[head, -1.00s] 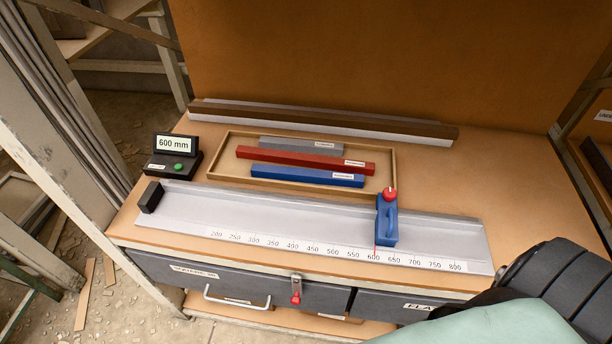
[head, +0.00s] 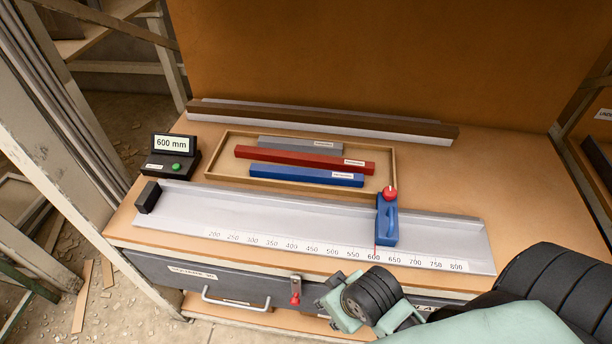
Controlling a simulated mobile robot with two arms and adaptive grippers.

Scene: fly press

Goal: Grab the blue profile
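The blue profile (head: 300,174) is a long bar with a white label near its right end. It lies in a shallow wooden tray (head: 222,146), in front of the red profile (head: 290,157) and the grey profile (head: 285,144). My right gripper (head: 338,302) is at the lower right, in front of the table's front edge and well apart from the blue profile. Nothing shows held in it, but its fingers are too bunched to tell whether they are open. My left gripper is out of view.
A metal measuring rail (head: 290,222) with a scale lies between the tray and the front edge. A blue stop (head: 387,222) with a red knob stands near 600. A black display (head: 172,155) reads 600 mm. The tabletop right of the tray is clear.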

